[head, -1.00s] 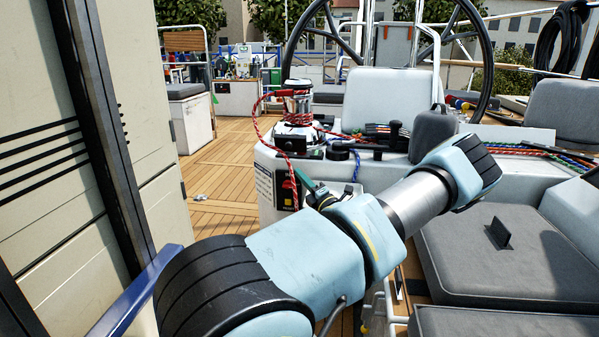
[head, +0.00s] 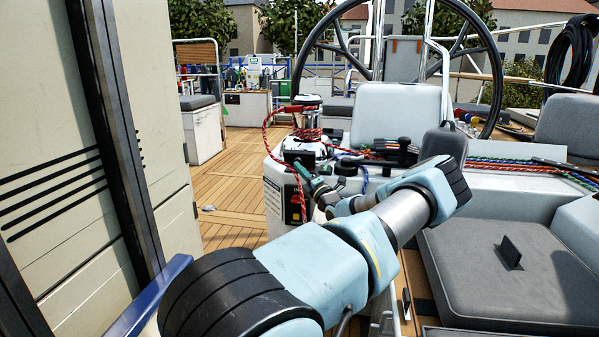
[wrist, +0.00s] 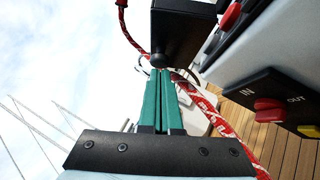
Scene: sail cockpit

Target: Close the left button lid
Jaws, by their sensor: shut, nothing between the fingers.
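A black button lid (wrist: 184,30) stands out from the console, raised, at the top of the wrist view. In the head view the black lid (head: 298,157) is at the winch's foot, above the red button panel. My gripper (wrist: 160,74) has two slim green fingers pressed together, with nothing between them. Its tips are at the lid's lower edge; I cannot tell whether they touch it. In the head view my gripper (head: 299,168) is just below the lid. A red button (wrist: 230,16) shows beside the lid.
A panel (wrist: 262,88) marked IN and OUT has a red and a yellow button. A red rope (head: 267,140) hangs from the winch (head: 308,120) close to my gripper. The cabin wall (head: 60,130) is at left. Open teak deck (head: 228,190) lies between.

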